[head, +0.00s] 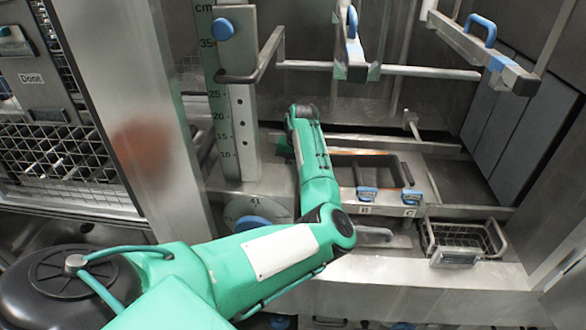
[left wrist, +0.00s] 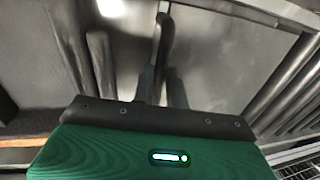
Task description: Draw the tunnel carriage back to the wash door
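My left arm comes in from the lower left of the head view, and its forearm points away into the steel bay. The fingers of my left gripper are hidden there. In the left wrist view my left gripper (left wrist: 160,92) has its narrow dark fingers close beside a dark upright bar (left wrist: 166,38). I cannot tell whether they grip it. A steel frame with rails (head: 425,71) and blue handles (head: 480,29) spans the top of the head view. I cannot tell which part is the carriage or the wash door. My right gripper is not in view.
A scale column (head: 235,105) with a blue knob (head: 223,29) stands left of my forearm. A wide steel post (head: 125,95) with a brown stain is farther left. A wire basket (head: 465,240) and an open tray (head: 365,172) with blue-handled clips lie to the right.

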